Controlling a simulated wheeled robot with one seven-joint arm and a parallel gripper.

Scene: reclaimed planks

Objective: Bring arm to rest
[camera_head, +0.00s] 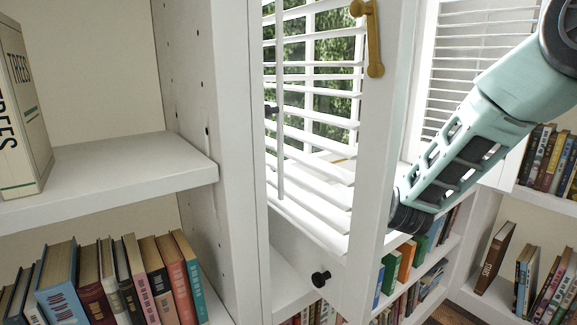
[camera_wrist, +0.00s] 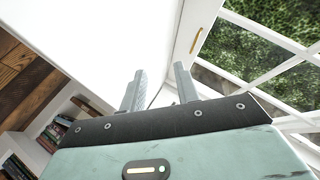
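My mint-green arm comes in from the upper right in the head view and reaches down to the left, and its far end is hidden behind the white shutter panel's upright (camera_head: 372,180). My gripper (camera_wrist: 160,77) shows in the wrist view with its two grey fingers apart and nothing visible between them. A white surface (camera_wrist: 90,35) fills the area beyond and left of the fingers. A brass handle (camera_wrist: 196,40) is on a white frame just right of the fingertips; I cannot tell whether anything touches.
A brass latch (camera_head: 371,40) and a dark knob (camera_head: 320,278) are on the white woodwork. White shelves (camera_head: 110,165) with books stand at left, and more bookshelves (camera_head: 497,297) at right. A window (camera_wrist: 265,60) with greenery is at right in the wrist view.

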